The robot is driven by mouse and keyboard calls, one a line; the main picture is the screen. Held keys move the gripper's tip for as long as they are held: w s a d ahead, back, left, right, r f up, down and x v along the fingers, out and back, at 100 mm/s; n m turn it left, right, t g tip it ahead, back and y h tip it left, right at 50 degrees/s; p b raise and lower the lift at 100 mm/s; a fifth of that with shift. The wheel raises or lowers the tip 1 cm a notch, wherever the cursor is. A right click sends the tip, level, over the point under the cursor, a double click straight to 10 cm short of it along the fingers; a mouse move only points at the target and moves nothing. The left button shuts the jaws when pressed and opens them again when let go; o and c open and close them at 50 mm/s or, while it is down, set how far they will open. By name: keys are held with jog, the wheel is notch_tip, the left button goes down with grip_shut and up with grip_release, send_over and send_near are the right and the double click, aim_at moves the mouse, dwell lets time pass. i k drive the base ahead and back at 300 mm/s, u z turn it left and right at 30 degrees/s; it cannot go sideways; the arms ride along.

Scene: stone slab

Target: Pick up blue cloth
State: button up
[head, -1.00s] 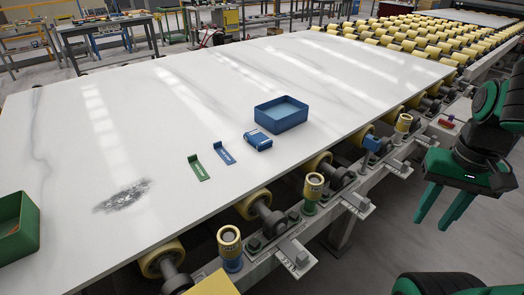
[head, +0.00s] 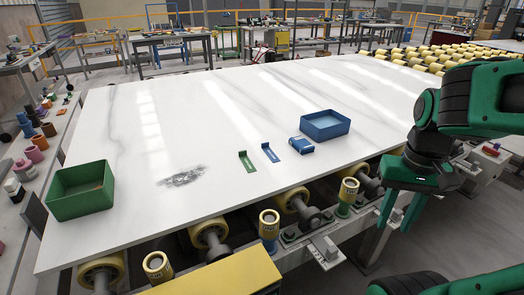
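A small, thick blue item (head: 301,145), which looks like the folded blue cloth, lies on the white stone slab (head: 130,215) near its front edge. It sits just in front of and left of a blue box (head: 325,125), with a narrow gap between them. My gripper (head: 402,212) hangs at the right with its fingers pointing down, apart and empty. It is beyond the slab's front edge, to the right of the blue item.
A blue L-shaped bracket (head: 270,153) and a green one (head: 247,162) lie left of the blue item. A green bin (head: 80,190) stands at the slab's left end. Yellow rollers (head: 210,234) line the front edge. The slab's back is clear.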

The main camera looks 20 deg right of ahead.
aim_at(301, 145)
jog(key=u, duration=2.5)
jog(key=k, duration=1.45)
jog(key=z, duration=2.1)
jog(key=i, duration=0.85)
jog(key=z, duration=0.1)
